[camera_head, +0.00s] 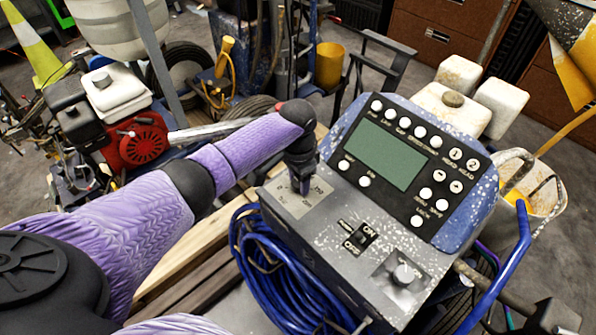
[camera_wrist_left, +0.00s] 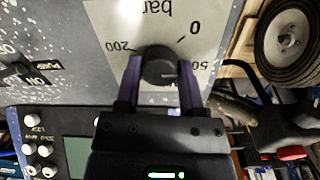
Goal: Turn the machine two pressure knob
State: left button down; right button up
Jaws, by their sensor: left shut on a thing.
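The line striper's grey control box (camera_head: 330,225) has a pale dial plate (camera_head: 317,195) at its left, under my left gripper (camera_head: 304,188). In the left wrist view this plate (camera_wrist_left: 210,25) reads "bar" with 0, 50 and 200, upside down. A round dark pressure knob (camera_wrist_left: 158,68) sits on it. My left gripper (camera_wrist_left: 160,85) is shut on this knob, one purple finger on each side. In the head view the gripper hides the knob. A second, silver knob (camera_head: 403,273) sits on its own plate at the box's front right. My right gripper is not in view.
A black on/off switch (camera_head: 359,238) lies between the two plates. A button panel with a green screen (camera_head: 382,154) rises behind. A coiled blue hose (camera_head: 275,275) hangs at the box's left side. A red engine (camera_head: 137,138) stands at the back left.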

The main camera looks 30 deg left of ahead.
pick_arm(q)
jog(key=n+p, duration=0.1)
jog(key=n, duration=0.1)
jog(key=n+p, duration=0.1)
jog(key=p, duration=0.1)
jog(key=shift+r+n, duration=0.2)
jog(key=shift+n, duration=0.2)
jog(key=shift+f+n+p, duration=0.1)
jog(key=shift+n+p, duration=0.55)
jog(key=shift+n, duration=0.55)
jog(key=shift+n+p, duration=0.55)
jog(key=shift+n, duration=0.95)
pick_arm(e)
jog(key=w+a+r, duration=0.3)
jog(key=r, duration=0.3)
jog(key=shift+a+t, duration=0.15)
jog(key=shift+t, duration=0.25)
pick_arm(q)
jog(key=shift+f, duration=0.1)
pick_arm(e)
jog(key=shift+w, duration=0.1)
pick_arm(q)
jog(key=shift+c, duration=1.1)
grip_release()
